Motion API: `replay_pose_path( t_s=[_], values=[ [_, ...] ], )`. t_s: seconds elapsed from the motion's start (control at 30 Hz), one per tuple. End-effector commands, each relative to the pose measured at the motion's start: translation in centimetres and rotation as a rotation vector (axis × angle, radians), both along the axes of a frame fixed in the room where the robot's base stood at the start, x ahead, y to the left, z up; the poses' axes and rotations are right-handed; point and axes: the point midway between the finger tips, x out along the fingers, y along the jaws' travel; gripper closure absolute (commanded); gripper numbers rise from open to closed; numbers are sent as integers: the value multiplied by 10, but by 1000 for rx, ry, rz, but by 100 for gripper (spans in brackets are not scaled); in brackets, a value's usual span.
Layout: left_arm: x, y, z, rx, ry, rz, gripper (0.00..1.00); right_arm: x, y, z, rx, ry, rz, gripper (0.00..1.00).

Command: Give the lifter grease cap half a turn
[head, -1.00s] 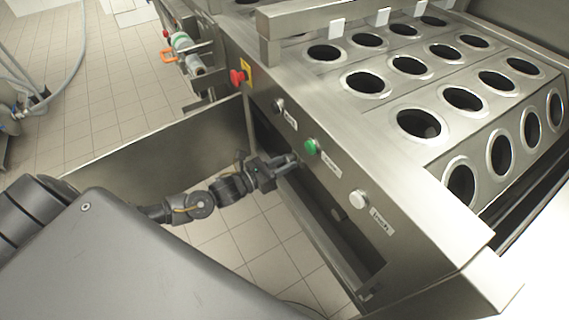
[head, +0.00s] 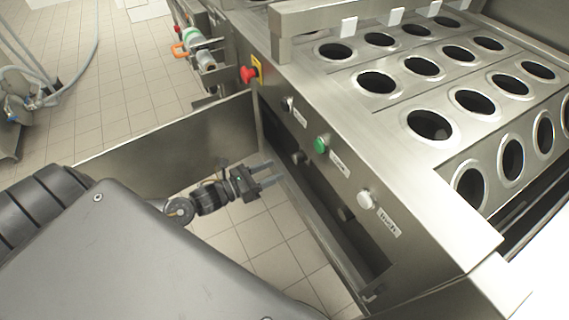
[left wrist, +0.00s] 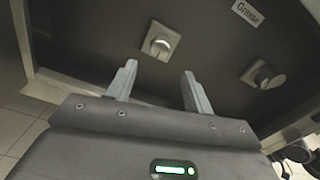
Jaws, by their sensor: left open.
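Two grease caps with raised grips sit in the dark recess under the machine's front panel. The left wrist view also shows a cap (left wrist: 160,42) straight ahead of the fingers and a second cap (left wrist: 262,75) to the right. I cannot read which one is the lifter's. My left gripper (head: 271,172) is open and empty, apart from the caps. Its fingers (left wrist: 158,72) point at the first cap. My right gripper is not in view.
A "Grease" label (left wrist: 247,12) is on the recess wall. An open metal door (head: 170,140) stands left of my left gripper. Above the recess are a red emergency knob (head: 248,75), a green button (head: 320,145) and a white button (head: 365,200). Tiled floor lies below.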

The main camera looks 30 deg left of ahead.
Motion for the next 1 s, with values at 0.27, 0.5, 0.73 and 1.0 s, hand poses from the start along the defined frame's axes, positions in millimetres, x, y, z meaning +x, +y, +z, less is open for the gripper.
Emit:
replay_pose_path(
  t_s=[0.27, 0.5, 0.73, 1.0],
  values=[
    [-28, 17, 0, 0, 0, 0, 48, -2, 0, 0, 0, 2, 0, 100],
    [-31, 18, 0, 0, -1, 0, 48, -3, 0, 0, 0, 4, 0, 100],
    [-30, 18, 0, 0, -1, 0, 48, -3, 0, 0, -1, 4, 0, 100],
    [-31, 19, 0, 0, 0, 3, 48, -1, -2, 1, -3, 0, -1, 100]
  ],
)
